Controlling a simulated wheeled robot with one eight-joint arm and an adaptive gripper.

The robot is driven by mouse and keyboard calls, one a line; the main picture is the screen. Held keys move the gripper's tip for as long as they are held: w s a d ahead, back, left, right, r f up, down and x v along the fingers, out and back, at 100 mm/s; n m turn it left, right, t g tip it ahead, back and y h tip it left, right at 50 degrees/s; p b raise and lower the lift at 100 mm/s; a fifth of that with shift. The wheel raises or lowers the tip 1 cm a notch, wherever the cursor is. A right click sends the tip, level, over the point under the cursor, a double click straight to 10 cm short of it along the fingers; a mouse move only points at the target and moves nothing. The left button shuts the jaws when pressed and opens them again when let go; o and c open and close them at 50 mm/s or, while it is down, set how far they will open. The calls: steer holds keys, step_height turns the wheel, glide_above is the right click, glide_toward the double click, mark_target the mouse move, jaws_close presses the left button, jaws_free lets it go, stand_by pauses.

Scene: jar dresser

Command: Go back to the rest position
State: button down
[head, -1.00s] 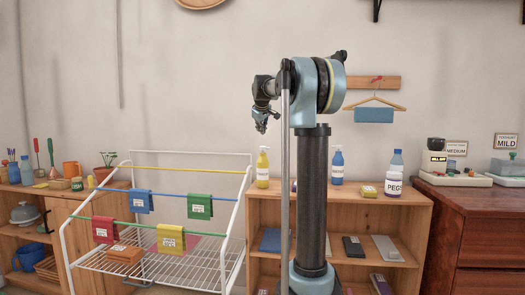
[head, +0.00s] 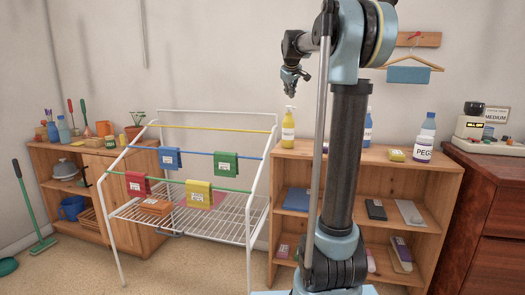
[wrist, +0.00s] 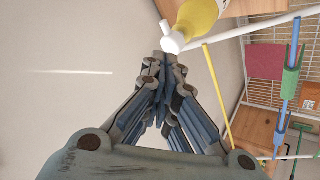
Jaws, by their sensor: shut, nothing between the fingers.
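My gripper (head: 291,88) shows in the head view above the yellow pump bottle (head: 288,127), with its fingers pointing down. In the wrist view my gripper (wrist: 164,62) has its fingers together with nothing between them. The yellow bottle (wrist: 197,20) lies just past the fingertips in that view, and its white pump head appears close to them. Whether they touch cannot be told there; in the head view a small gap shows between them. My arm stands upright in front of the shelf.
A white drying rack (head: 262,178) with several colored cloths stands left of the low wooden shelf (head: 440,165). A PEGS jar (head: 424,149) and a blue bottle (head: 368,128) stand on the shelf. A dark red dresser (head: 490,190) is at right. A hanger with a blue cloth (head: 409,75) hangs on the wall.

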steer(key=s+f+m+g, duration=0.2)
steer(key=s+f, duration=1.1)
steer(key=s, duration=0.4)
steer(key=s+f+m+g, duration=0.2)
steer(key=s+f, duration=1.2)
steer(key=s, duration=0.3)
steer(key=s+f+m+g+y, duration=0.1)
steer(key=s+f+m+g, duration=0.1)
steer(key=s+f, duration=1.1)
steer(key=s, duration=0.5)
steer(key=shift+d+f+m, duration=0.3)
steer(key=shift+m, duration=0.1)
steer(key=shift+w, duration=0.1)
steer(key=shift+w+f, duration=0.2)
steer(key=shift+w, duration=0.25)
